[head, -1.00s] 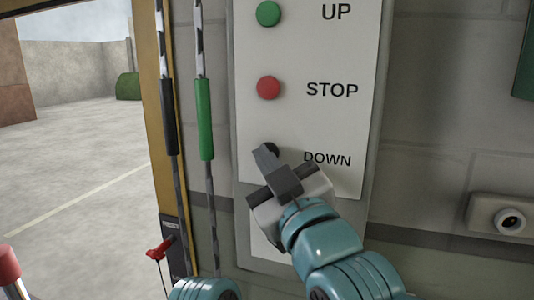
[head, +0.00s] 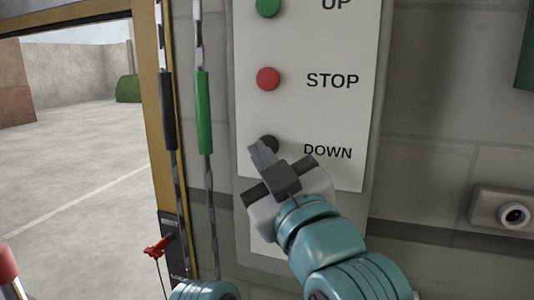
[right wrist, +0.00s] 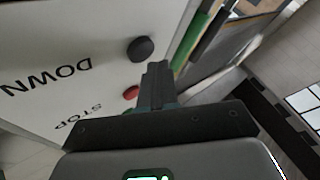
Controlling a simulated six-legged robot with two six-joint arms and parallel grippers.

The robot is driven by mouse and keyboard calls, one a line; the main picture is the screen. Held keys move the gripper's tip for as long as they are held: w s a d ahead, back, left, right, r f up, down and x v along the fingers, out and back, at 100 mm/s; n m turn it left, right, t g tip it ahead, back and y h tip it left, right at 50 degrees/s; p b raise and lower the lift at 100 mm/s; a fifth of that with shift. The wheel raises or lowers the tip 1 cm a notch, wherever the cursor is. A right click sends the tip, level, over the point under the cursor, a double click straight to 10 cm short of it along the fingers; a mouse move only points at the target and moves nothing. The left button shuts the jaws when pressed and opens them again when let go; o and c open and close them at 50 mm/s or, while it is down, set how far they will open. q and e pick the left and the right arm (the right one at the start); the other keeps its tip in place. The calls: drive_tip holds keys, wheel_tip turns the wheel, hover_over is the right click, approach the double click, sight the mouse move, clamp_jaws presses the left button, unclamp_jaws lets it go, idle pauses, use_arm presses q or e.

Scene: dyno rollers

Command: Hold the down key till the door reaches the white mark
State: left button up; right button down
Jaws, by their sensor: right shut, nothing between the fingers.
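The black DOWN key (head: 270,144) is the lowest button on the pale control panel (head: 340,115). My right gripper (head: 260,150) is shut and empty, its fingertips at the key's lower left, partly covering it. In the right wrist view the key (right wrist: 141,48) stands just beside the fingertips (right wrist: 157,68); I cannot tell whether they touch or whether the key is pressed. The door's lower edge (head: 70,22) crosses the top of the doorway at upper left. I cannot make out the white mark. My left gripper is out of view.
The red STOP button (head: 268,79) and green UP button (head: 268,6) sit above. Left of the panel hang striped cords with a green sleeve (head: 203,112) and a black sleeve (head: 168,110). A red handle (head: 158,247) is lower left. A socket-like box (head: 505,211) is at right.

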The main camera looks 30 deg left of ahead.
drive_tip(key=s+b, duration=0.1)
drive_tip(key=s, duration=0.1)
drive_tip(key=s+d+b, duration=0.1)
drive_tip(key=s, duration=0.2)
idle(0.5)
idle(0.6)
